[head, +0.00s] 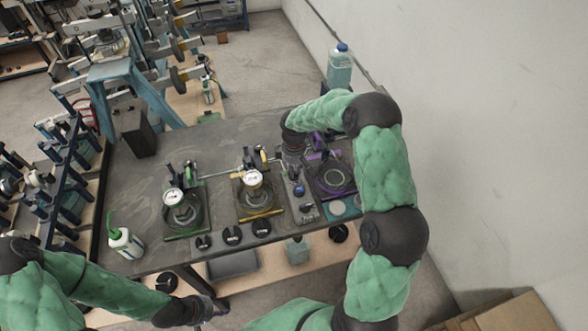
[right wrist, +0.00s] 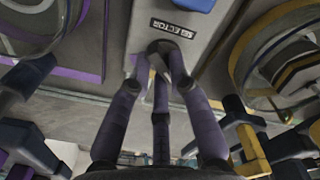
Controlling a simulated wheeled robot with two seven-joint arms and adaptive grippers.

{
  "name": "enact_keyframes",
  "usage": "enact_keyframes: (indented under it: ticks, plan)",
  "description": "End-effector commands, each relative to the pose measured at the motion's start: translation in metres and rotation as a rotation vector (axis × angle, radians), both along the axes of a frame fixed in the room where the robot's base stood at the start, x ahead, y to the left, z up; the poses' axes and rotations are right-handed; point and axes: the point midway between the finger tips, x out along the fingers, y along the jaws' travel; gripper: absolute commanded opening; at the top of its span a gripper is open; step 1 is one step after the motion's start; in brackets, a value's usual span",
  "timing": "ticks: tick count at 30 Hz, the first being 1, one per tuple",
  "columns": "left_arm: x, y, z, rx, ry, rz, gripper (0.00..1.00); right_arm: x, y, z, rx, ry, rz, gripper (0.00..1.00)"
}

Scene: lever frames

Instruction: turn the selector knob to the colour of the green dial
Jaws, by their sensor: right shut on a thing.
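The selector panel (head: 304,208) is a grey plate between the yellow and purple stations, with a label reading SELECTOR in the right wrist view (right wrist: 173,28). My right gripper (right wrist: 160,72) has its fingers closed around the dark selector knob (right wrist: 159,47) just beside that label. The fingers hide much of the knob, so its pointing direction is unclear. In the head view my right gripper (head: 293,152) is at the panel's far end. The green-framed station (head: 184,235) carries a round white dial (head: 173,196); its reading is too small to tell. My left gripper (head: 207,308) is low, in front of the table.
A yellow-framed station (head: 260,217) with a white dial (head: 253,178) and a purple-framed station (head: 347,192) flank the panel. Several black knobs line the table's front edge. A white bottle (head: 124,243) stands at the left, a blue-capped bottle (head: 340,68) at the back right.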

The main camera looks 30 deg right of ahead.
Motion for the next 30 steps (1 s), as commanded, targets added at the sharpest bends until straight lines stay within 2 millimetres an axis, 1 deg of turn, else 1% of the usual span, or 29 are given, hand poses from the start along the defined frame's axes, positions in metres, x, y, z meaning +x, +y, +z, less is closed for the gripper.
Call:
enact_keyframes:
  ticks: [10, 11, 12, 13, 14, 22, 25, 28, 30]
  plan:
    - [0.0, 0.0, 0.0, 0.0, 0.0, 0.0, 0.4, 0.001, 0.0, 0.001, -0.001, -0.002, 0.002, 0.0]
    - [0.0, 0.0, 0.0, 0.0, 0.0, 0.0, 0.4, 0.001, 0.0, 0.001, -0.001, -0.002, 0.002, 0.23]
    - [0.0, 0.0, 0.0, 0.0, 0.0, 0.0, 0.4, 0.001, 0.0, 0.001, -0.001, -0.002, 0.002, 0.34]
    - [0.0, 0.0, 0.0, 0.0, 0.0, 0.0, 0.4, 0.001, 0.0, 0.001, -0.001, -0.002, 0.002, 0.42]
    - [0.0, 0.0, 0.0, 0.0, 0.0, 0.0, 0.4, 0.001, 0.0, 0.0, 0.0, -0.001, 0.002, 0.44]
    - [0.0, 0.0, 0.0, 0.0, 0.0, 0.0, 0.4, 0.0, 0.0, 0.0, -0.001, -0.001, 0.002, 0.44]
    - [0.0, 0.0, 0.0, 0.0, 0.0, 0.0, 0.4, 0.001, 0.0, 0.003, 0.0, -0.001, 0.002, 0.44]
    - [0.0, 0.0, 0.0, 0.0, 0.0, 0.0, 0.4, 0.001, 0.0, 0.012, -0.001, -0.002, 0.001, 0.44]
    - [0.0, 0.0, 0.0, 0.0, 0.0, 0.0, 0.4, 0.001, -0.001, 0.023, -0.002, -0.004, 0.002, 0.44]
